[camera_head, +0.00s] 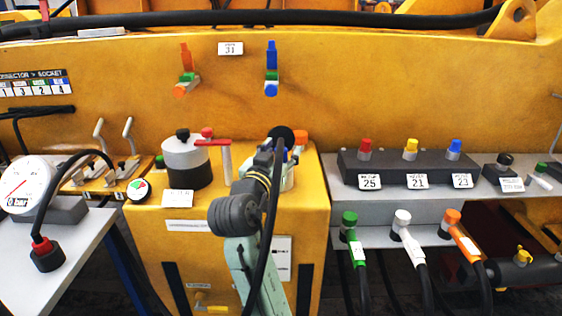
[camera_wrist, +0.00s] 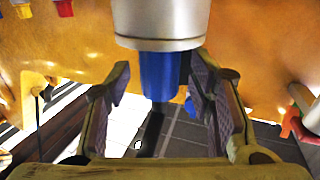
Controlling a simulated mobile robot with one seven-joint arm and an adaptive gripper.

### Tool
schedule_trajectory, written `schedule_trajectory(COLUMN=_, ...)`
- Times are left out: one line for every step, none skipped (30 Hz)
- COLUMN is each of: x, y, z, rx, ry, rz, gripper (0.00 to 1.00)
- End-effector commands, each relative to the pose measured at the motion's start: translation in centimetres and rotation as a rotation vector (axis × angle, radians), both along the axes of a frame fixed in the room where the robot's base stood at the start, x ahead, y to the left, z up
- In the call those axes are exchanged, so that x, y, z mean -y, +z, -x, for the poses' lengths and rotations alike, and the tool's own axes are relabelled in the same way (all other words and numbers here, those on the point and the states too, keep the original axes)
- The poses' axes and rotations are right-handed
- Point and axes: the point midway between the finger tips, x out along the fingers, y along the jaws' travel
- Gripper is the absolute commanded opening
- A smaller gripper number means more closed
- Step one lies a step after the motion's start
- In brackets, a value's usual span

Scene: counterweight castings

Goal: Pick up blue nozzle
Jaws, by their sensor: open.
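A blue cylindrical piece (camera_wrist: 157,75), which I take for the blue nozzle, sticks out of a wide pale grey cylinder (camera_wrist: 162,18) in the wrist view. My gripper (camera_wrist: 158,88) is open, with one finger on each side of the blue piece. Gaps show beside it, so the jaws are not closed on it. In the head view my gripper (camera_head: 276,152) is at the yellow cabinet's top; a little blue shows there, mostly hidden by my arm. Other blue parts are a blue fitting (camera_head: 271,60) on the yellow wall and a blue-capped connector (camera_head: 454,148).
A grey-black canister (camera_head: 187,162) with a red handle stands left of my gripper. To the right is a dark block (camera_head: 390,172) with red, yellow and blue caps. Hoses with green, white and orange ends hang below. A pressure gauge (camera_head: 25,185) is at far left.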

Motion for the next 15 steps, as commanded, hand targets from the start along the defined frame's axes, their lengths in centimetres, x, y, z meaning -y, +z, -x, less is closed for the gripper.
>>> schedule_trajectory(x=-0.01, y=0.00, z=0.02, rx=0.000, ry=0.000, rz=0.000, gripper=0.49)
schedule_trajectory(x=-0.01, y=0.00, z=0.02, rx=0.000, ry=0.000, rz=0.000, gripper=0.47)
schedule_trajectory(x=-0.01, y=0.00, z=0.02, rx=0.000, ry=0.000, rz=0.000, gripper=0.45)
schedule_trajectory(x=-0.01, y=0.00, z=0.03, rx=0.000, ry=0.000, rz=0.000, gripper=0.43)
schedule_trajectory(x=-0.01, y=0.00, z=0.03, rx=0.000, ry=0.000, rz=0.000, gripper=0.41)
schedule_trajectory(x=-0.01, y=0.00, z=0.03, rx=0.000, ry=0.000, rz=0.000, gripper=0.38)
schedule_trajectory(x=-0.01, y=0.00, z=0.03, rx=0.000, ry=0.000, rz=0.000, gripper=0.36)
schedule_trajectory(x=-0.01, y=0.00, z=0.03, rx=0.000, ry=0.000, rz=0.000, gripper=0.34)
schedule_trajectory(x=-0.01, y=0.01, z=0.03, rx=0.000, ry=0.000, rz=0.000, gripper=0.31)
schedule_trajectory(x=-0.01, y=0.01, z=0.04, rx=0.000, ry=0.000, rz=0.000, gripper=0.29)
schedule_trajectory(x=-0.01, y=0.01, z=0.04, rx=0.000, ry=0.000, rz=0.000, gripper=0.27)
schedule_trajectory(x=-0.01, y=0.01, z=0.04, rx=0.000, ry=0.000, rz=0.000, gripper=0.25)
schedule_trajectory(x=-0.01, y=0.01, z=0.04, rx=0.000, ry=0.000, rz=0.000, gripper=0.23)
schedule_trajectory(x=-0.01, y=0.01, z=0.04, rx=0.000, ry=0.000, rz=0.000, gripper=0.21)
schedule_trajectory(x=-0.01, y=0.01, z=0.04, rx=0.000, ry=0.000, rz=0.000, gripper=0.18)
